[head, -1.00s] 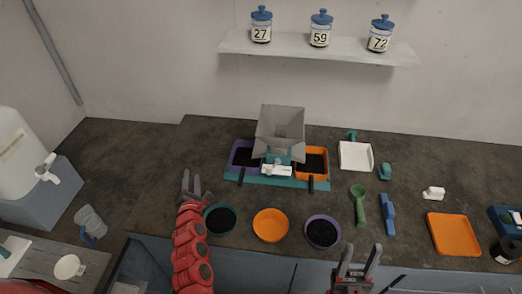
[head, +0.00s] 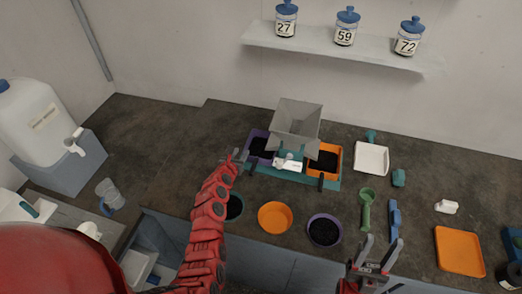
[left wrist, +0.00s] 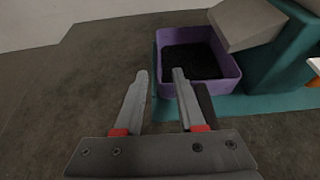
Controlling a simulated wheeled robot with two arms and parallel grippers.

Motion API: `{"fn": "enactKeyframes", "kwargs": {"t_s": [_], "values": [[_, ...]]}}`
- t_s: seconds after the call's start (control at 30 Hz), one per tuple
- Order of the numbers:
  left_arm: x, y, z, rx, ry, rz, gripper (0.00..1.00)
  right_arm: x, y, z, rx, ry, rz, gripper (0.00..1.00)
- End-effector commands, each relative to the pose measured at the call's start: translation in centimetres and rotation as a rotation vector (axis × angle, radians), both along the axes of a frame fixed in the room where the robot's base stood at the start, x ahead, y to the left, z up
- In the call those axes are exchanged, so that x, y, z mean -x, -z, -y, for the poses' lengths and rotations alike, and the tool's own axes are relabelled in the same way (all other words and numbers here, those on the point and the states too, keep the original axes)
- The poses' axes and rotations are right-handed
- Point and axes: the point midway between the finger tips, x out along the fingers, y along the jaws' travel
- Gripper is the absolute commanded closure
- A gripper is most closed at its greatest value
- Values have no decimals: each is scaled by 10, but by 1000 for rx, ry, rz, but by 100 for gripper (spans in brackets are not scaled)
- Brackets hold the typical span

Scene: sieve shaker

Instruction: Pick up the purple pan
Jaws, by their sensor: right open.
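The purple pan (head: 258,160) holds dark grains and sits at the left side of the teal shaker stand (head: 333,184), beside the grey hopper. In the left wrist view the purple pan (left wrist: 226,80) is just ahead and to the right. My left gripper (head: 238,156) is open and empty at the pan's left side. In the left wrist view its fingers (left wrist: 160,76) point at the pan's left wall, the right finger overlapping the pan; contact cannot be told. My right gripper (head: 383,242) is open and empty near the counter's front edge.
An orange pan (head: 323,172) sits at the stand's right, under the grey hopper (head: 297,120). A dark-filled bowl (head: 234,207), an orange bowl (head: 275,217) and a purple bowl (head: 323,230) stand in front. The counter left of the stand is clear.

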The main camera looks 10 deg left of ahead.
Motion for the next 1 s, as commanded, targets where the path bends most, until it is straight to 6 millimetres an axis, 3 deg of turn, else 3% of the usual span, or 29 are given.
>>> {"fn": "enactKeyframes", "kwargs": {"t_s": [0.23, 0.57, 1.0], "values": [[-32, 14, 2, -2, 5, 1, 61, 0, 10, 0, 0, 0, 0, 50], [-51, 20, 1, -2, 2, 2, 61, 0, 18, 0, 0, 0, 0, 50], [-94, 36, -1, -1, 1, -1, 61, 0, 58, 0, 0, 0, 0, 50]]}}
